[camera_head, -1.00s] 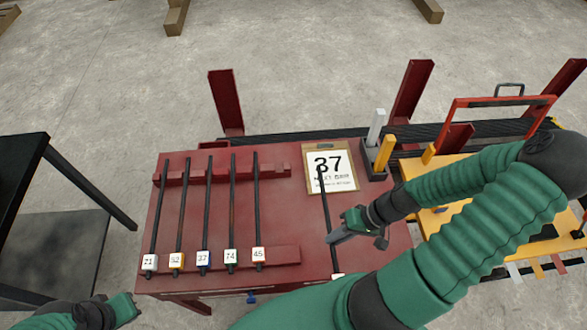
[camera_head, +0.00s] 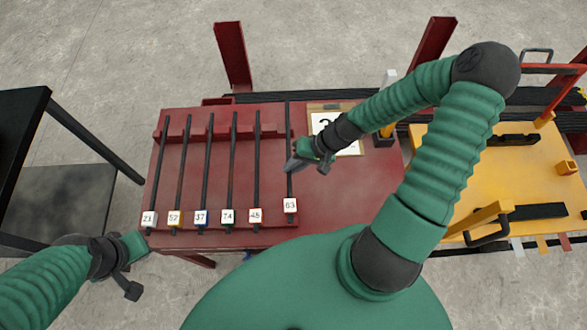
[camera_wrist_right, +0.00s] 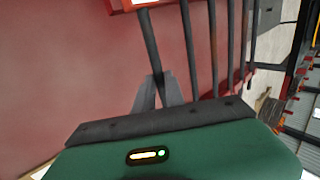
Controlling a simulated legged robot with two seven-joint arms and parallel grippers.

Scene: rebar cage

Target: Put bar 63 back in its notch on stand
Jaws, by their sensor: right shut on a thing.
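My right gripper (camera_head: 294,165) is shut on bar 63 (camera_head: 288,120), a thin dark bar with a white tag reading 63 at its near end. The bar is roughly parallel to the others, just right of bar 45 (camera_head: 257,170). It lies over the right end of the red stand's back notched rail (camera_head: 272,133); whether it is seated or above the notch I cannot tell. In the right wrist view the fingers (camera_wrist_right: 158,92) close around the bar (camera_wrist_right: 151,42). My left gripper (camera_head: 138,244) is off the table's near left corner; its jaws are unclear.
Bars 21, 52, 37, 74 and 45 rest in a row on the red table (camera_head: 345,200). A clipboard sheet (camera_head: 350,150), partly hidden by my right arm, lies at the back right. A yellow table (camera_head: 535,165) stands on the right, a black frame (camera_head: 75,120) on the left.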

